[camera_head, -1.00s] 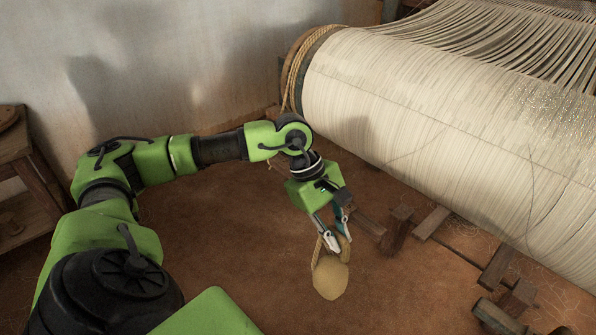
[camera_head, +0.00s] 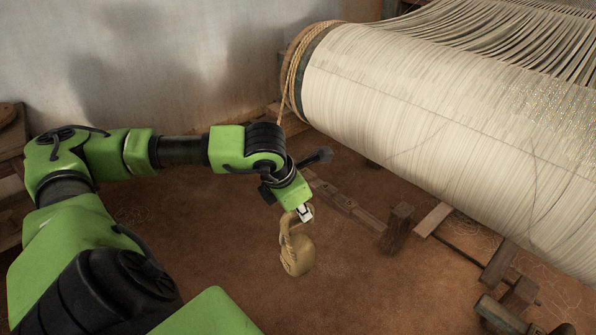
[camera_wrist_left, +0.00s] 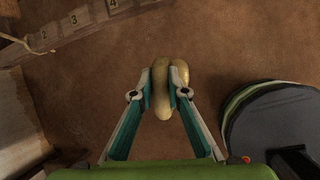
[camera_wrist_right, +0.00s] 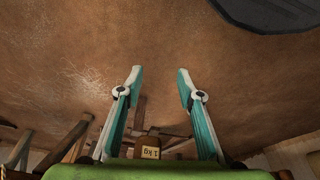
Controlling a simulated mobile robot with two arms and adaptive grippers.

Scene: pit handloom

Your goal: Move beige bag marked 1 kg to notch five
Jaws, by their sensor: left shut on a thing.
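A beige bag (camera_head: 298,255) with a rope-like loop hangs from my left gripper (camera_head: 304,212) over the brown floor. In the left wrist view my left gripper (camera_wrist_left: 164,86) is shut on the bag's beige loop (camera_wrist_left: 162,102). No marking shows on this bag. A numbered wooden beam (camera_wrist_left: 75,28) crosses the upper left of that view, with labels 2, 3 and 4 readable. Notch five is not in sight there. My right gripper (camera_wrist_right: 159,78) is open and empty. Below its jaws, a brown thing with a 1 kg label (camera_wrist_right: 150,152) shows; I cannot tell whether it is the held bag.
A large roller wound with pale warp threads (camera_head: 440,120) fills the right side. A coiled rope (camera_head: 292,75) wraps its left end. Wooden posts (camera_head: 397,228) and bars stand on the floor below. The floor left of the bag looks clear.

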